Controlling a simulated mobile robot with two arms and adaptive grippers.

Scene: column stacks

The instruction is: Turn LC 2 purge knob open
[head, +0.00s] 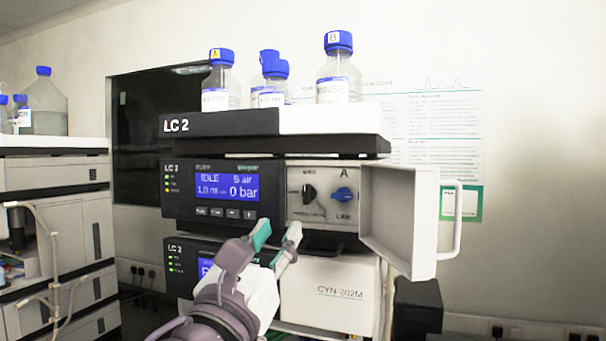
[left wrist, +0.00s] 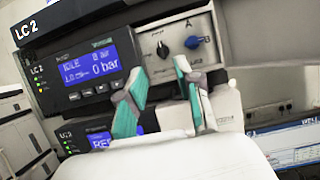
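The LC 2 pump module (head: 235,190) has an open panel at its right with a black knob (head: 309,193) and a blue knob (head: 343,195). The black knob's labels are too small to read surely; the blue one has an "A" above it. Both knobs, black (left wrist: 162,49) and blue (left wrist: 192,42), also show in the left wrist view. My left gripper (head: 277,240) is open and empty, below and in front of the panel, apart from the knobs. Its teal-padded fingers (left wrist: 160,85) point up toward the panel in the left wrist view. My right gripper is not in view.
A white door (head: 400,225) with a loop handle stands swung open right of the panel. Blue-capped bottles (head: 338,70) stand on the top tray (head: 330,120). The display (head: 227,187) reads IDLE and 0 bar. Another instrument stack (head: 55,180) with tubing stands at left.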

